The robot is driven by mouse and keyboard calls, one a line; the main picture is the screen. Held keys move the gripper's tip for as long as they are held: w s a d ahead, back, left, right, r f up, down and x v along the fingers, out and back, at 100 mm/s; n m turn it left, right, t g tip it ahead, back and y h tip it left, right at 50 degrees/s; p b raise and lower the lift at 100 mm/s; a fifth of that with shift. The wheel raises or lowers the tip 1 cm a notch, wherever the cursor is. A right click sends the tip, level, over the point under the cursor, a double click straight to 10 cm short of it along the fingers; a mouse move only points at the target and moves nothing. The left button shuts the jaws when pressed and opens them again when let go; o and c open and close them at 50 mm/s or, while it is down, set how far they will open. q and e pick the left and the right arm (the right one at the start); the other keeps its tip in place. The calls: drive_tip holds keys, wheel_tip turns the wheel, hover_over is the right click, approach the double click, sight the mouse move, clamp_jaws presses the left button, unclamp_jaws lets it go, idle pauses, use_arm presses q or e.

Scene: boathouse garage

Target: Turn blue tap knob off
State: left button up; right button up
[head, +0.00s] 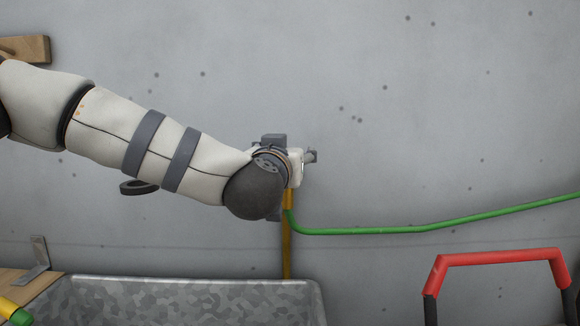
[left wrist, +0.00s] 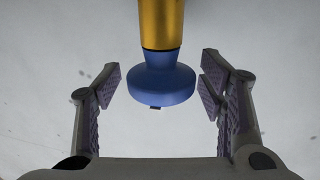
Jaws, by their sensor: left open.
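The blue tap knob (left wrist: 160,82) shows in the left wrist view at the end of a brass-yellow stem (left wrist: 161,24). My left gripper (left wrist: 162,84) is open, with one finger on each side of the knob and a gap on both sides. In the head view my left arm reaches in from the left, and my left gripper (head: 309,156) is mostly hidden behind the wrist. The knob is hidden there. A yellow-brown pipe (head: 287,250) runs down the wall below the wrist. My right gripper is in neither view.
A green hose (head: 420,228) runs right from near the pipe along the grey wall. A galvanized trough (head: 190,290) stands below. A red handle (head: 500,258) rises at lower right. A dark ring (head: 138,187) sits behind my arm. The wall at upper right is clear.

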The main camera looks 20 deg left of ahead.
use_arm(q)
drive_tip(key=y, duration=0.1)
drive_tip(key=n+g+y, duration=0.1)
drive_tip(key=shift+w+d+f+n+y, duration=0.1)
drive_tip(key=shift+f+n+y, duration=0.1)
drive_tip(key=shift+n+y, duration=0.1)
drive_tip(key=s+d+n+y, duration=0.1)
drive_tip(key=s+d, duration=0.4)
drive_tip(key=s, duration=0.5)
drive_tip(key=shift+s+d+r+g, duration=0.2)
drive_tip(key=shift+s+g, duration=0.1)
drive_tip(key=shift+s, duration=0.1)
